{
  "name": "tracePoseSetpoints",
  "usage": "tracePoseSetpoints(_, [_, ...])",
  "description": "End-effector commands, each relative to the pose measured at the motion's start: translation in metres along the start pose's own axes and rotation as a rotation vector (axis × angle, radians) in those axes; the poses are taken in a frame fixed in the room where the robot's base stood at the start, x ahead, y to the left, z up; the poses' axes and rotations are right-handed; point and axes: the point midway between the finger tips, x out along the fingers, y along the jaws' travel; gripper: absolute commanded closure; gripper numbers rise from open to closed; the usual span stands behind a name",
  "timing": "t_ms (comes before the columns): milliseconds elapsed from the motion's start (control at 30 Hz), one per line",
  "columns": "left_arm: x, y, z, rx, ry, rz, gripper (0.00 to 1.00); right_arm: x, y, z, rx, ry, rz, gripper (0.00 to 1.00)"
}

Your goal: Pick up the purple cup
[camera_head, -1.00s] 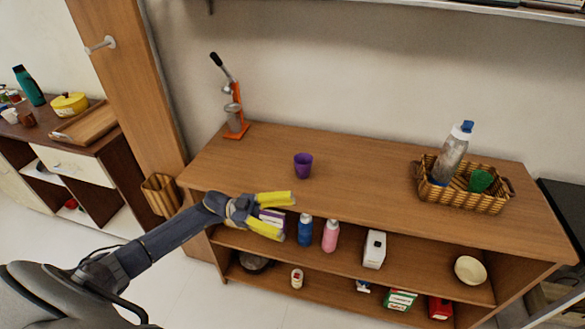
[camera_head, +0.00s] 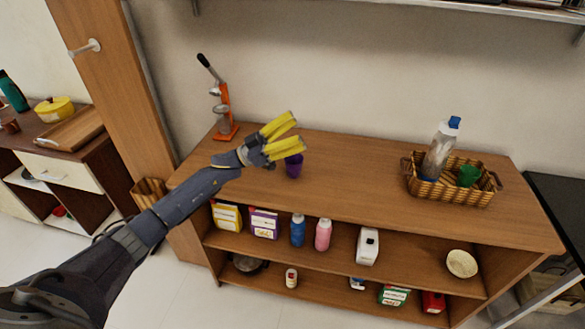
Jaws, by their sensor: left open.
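The purple cup (camera_head: 294,169) stands upright on the wooden top of the shelf unit, left of its middle. My left gripper (camera_head: 296,132) has yellow fingers and is open, with nothing between them. In the picture its lower finger overlaps the upper part of the cup and hides the rim. I cannot tell whether the finger touches the cup. My right gripper is not in view.
An orange juicer press (camera_head: 223,112) stands left of the gripper. A wicker basket (camera_head: 452,190) with a clear bottle (camera_head: 440,152) and a green item (camera_head: 468,176) sits at the right. The top between cup and basket is clear. Bottles and boxes fill the shelves below.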

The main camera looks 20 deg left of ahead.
Motion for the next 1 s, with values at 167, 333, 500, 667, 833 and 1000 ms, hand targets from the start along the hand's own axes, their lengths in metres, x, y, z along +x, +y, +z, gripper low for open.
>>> tracePoseSetpoints(167, [0.031, -0.069, -0.006, 0.03, -0.027, -0.237, 0.19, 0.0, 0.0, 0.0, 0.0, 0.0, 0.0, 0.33])
tracePoseSetpoints(333, [0.046, -0.126, 0.001, 0.023, -0.119, -0.441, 0.19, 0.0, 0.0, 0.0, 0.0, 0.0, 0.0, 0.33])
tracePoseSetpoints(500, [0.055, -0.167, 0.019, -0.009, -0.268, -0.603, 0.19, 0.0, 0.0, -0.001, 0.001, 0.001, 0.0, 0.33])
tracePoseSetpoints(667, [0.057, -0.189, 0.041, -0.05, -0.456, -0.706, 0.19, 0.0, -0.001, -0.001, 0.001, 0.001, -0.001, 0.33])
tracePoseSetpoints(833, [0.055, -0.194, 0.065, -0.098, -0.692, -0.753, 0.19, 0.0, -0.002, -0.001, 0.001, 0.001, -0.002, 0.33])
tracePoseSetpoints(1000, [0.051, -0.181, 0.083, -0.139, -0.95, -0.727, 0.19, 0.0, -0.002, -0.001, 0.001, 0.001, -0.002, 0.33])
